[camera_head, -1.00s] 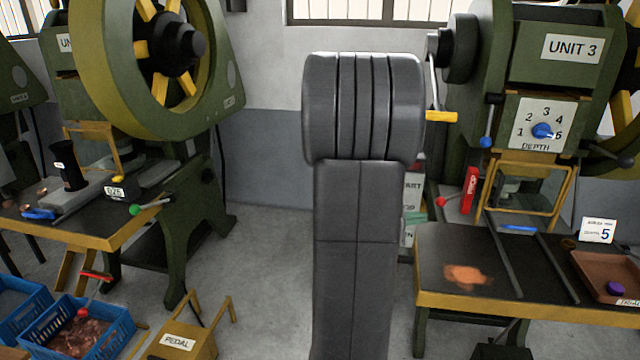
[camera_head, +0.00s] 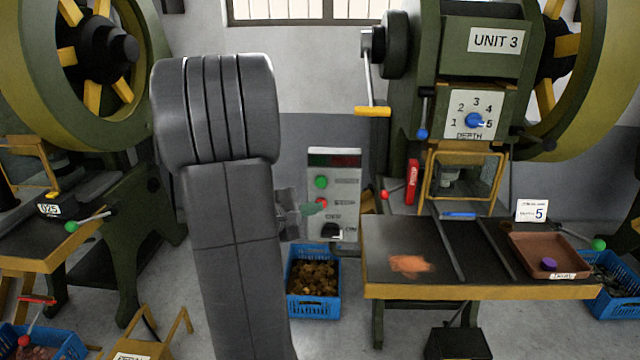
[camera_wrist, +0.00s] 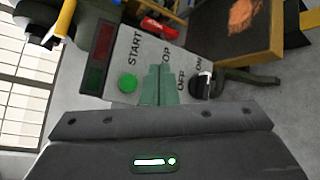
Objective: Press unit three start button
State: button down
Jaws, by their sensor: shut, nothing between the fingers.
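The control panel (camera_head: 346,202) stands left of the Unit 3 press (camera_head: 474,75) in the head view. Its green button (camera_head: 321,182) sits above a red button (camera_head: 322,203) and a black knob (camera_head: 332,231). My gripper (camera_head: 314,208), with green fingers, is shut and empty in front of the panel, near the red button's height. In the wrist view the panel (camera_wrist: 130,50) is turned sideways. The green button (camera_wrist: 128,83) lies by the START label, just left of my shut fingers (camera_wrist: 159,72). The fingers cover part of the STOP label and hide the red button.
A yellow-handled crank (camera_head: 373,111) juts out above and right of the panel. The work table (camera_head: 480,291) is to the right, with a brown tray (camera_head: 518,262). A blue crate (camera_head: 314,311) of brownish pieces stands below the panel. Another press is at left.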

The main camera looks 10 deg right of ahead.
aim_at(325, 185)
jog(key=shift+w+d+p, duration=0.25)
jog(key=shift+w+d, duration=0.15)
jog(key=shift+w, duration=0.95)
jog(key=shift+w+d+p, duration=0.3)
jog(key=shift+w+d, duration=0.1)
jog(key=shift+w, duration=1)
jog(key=shift+w+d+p, duration=0.25)
jog(key=shift+w+d, duration=0.15)
jog(key=shift+w, duration=0.95)
jog(key=shift+w+d+b, duration=0.1)
jog(key=shift+w+b, duration=0.3)
jog(key=shift+w+d, duration=0.1)
jog(key=shift+w, duration=0.35)
jog(key=shift+s+b, duration=0.1)
jog(key=shift+b, duration=0.25)
jog(key=shift+s+a+b, duration=0.2)
jog(key=shift+s+b, duration=0.35)
jog(key=shift+s, duration=0.2)
jog(key=shift+s, duration=0.1)
